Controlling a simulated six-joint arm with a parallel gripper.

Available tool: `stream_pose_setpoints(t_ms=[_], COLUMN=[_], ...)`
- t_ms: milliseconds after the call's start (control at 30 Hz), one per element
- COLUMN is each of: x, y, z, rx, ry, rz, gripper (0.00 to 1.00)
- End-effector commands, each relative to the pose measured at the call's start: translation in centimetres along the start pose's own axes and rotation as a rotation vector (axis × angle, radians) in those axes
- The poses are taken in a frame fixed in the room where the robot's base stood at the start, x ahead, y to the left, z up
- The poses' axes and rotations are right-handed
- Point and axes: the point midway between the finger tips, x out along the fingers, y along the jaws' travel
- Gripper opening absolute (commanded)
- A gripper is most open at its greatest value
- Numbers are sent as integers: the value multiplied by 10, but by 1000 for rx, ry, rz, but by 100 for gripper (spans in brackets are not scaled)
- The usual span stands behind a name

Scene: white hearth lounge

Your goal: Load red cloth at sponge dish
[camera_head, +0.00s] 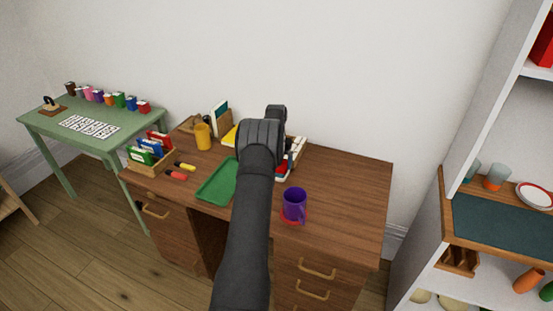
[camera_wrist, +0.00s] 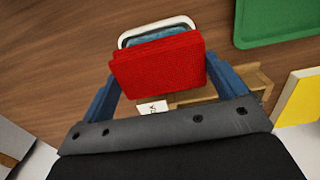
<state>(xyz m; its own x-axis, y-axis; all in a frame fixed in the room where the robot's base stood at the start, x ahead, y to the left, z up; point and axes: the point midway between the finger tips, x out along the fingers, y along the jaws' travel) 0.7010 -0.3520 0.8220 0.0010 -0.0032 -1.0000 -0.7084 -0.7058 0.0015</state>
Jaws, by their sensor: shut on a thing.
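The red cloth (camera_wrist: 158,68) is a thick folded block in the wrist view. My gripper (camera_wrist: 162,82) has its blue fingers on either side of the cloth and is shut on it. A white-rimmed dish (camera_wrist: 150,27) with a blue inside shows just past the cloth's upper edge; the cloth covers part of it. I cannot tell whether the cloth touches the dish. In the head view my arm hides the gripper and most of this spot on the brown desk (camera_head: 345,185).
A green tray (camera_head: 217,180) lies left of my arm, and a purple mug (camera_head: 294,204) stands on a red coaster to its right. A yellow mug (camera_head: 203,136) and wooden file box (camera_head: 150,155) stand farther left. The desk's right side is clear.

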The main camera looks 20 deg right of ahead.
Motion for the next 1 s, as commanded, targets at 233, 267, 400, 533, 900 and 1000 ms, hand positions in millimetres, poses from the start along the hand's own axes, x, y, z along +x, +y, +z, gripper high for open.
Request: stream_pose_setpoints(t_ms=[233, 267, 400, 533, 900, 1000], x=[0, 0, 0, 0, 5, 6], y=[0, 0, 0, 0, 0, 0], z=[0, 0, 0, 0, 0, 0], rx=[0, 0, 0, 0, 0, 0], ry=[0, 0, 0, 0, 0, 0], rz=[0, 0, 0, 0, 0, 0], gripper=[72, 72, 72, 72, 72, 72])
